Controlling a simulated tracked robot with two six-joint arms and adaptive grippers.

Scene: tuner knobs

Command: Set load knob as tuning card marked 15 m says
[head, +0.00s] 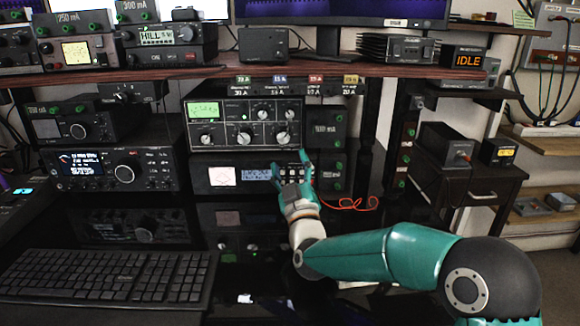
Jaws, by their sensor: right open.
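The tuner (242,113) is a dark box with a green-lit meter at its left and several pale round knobs on its front. Its lower-row knobs are a left knob (206,139) and a right knob (284,138); their labels are too small to read. Several small tuning cards hang from the shelf edge above it, such as one with a green top (243,85) and one with a yellow top (350,85); I cannot tell which says 15 m. My right gripper (291,167) is open, fingers up, in front of the unit below the tuner, below the right knob. My left gripper is out of view.
A radio with a lit display (228,176) is under the tuner, partly hidden by my right gripper. A keyboard (108,278) lies front left. An orange cable (350,204) lies to the gripper's right. The wooden shelf (200,78) overhangs the tuner. Other radios (115,168) stand left.

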